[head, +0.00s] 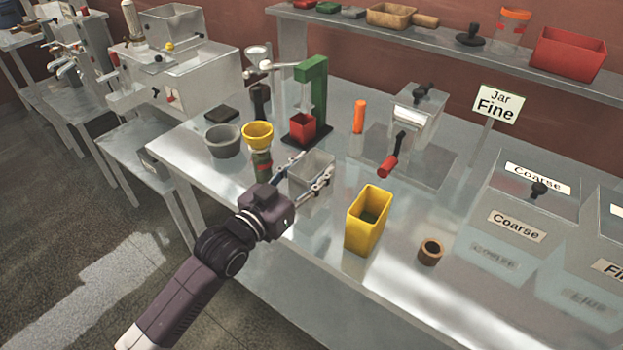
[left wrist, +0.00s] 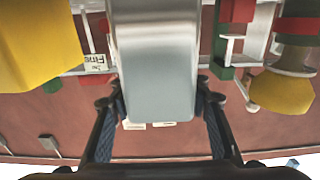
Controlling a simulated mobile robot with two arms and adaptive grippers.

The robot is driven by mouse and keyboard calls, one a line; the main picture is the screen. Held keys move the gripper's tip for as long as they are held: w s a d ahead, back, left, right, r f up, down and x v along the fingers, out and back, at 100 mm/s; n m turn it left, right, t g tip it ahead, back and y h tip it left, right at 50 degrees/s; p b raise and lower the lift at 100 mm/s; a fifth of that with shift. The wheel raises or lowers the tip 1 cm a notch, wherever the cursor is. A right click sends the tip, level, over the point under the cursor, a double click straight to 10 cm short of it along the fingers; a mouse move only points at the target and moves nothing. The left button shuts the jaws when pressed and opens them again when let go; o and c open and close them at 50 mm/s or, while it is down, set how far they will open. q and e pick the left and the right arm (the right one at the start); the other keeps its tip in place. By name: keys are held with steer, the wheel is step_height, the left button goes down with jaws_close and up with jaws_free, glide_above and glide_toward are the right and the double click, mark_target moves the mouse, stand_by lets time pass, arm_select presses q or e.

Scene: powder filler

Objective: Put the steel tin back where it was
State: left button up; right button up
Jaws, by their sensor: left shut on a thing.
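The steel tin (head: 312,184) is a plain, open-topped metal box in the head view, near the middle of the table's front side. My left gripper (head: 316,167) is shut on it, with one finger along each side. In the left wrist view the tin (left wrist: 155,65) fills the top centre between the two dark fingers of the left gripper (left wrist: 163,112). I cannot tell whether its base touches the table. The right gripper is not in view.
A yellow bin (head: 367,222) stands close right of the tin. A brown ring (head: 430,252) is right.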

arm_select(q)
step_height(320, 180, down, 3)
steer(key=shift+f, duration=0.15)
steer(key=shift+f, duration=0.15)
steer(key=o, duration=1.7)
steer(key=shift+c, duration=0.2)
steer(key=shift+s, duration=0.1)
steer(key=b+v, duration=0.2)
steer(key=v, duration=1)
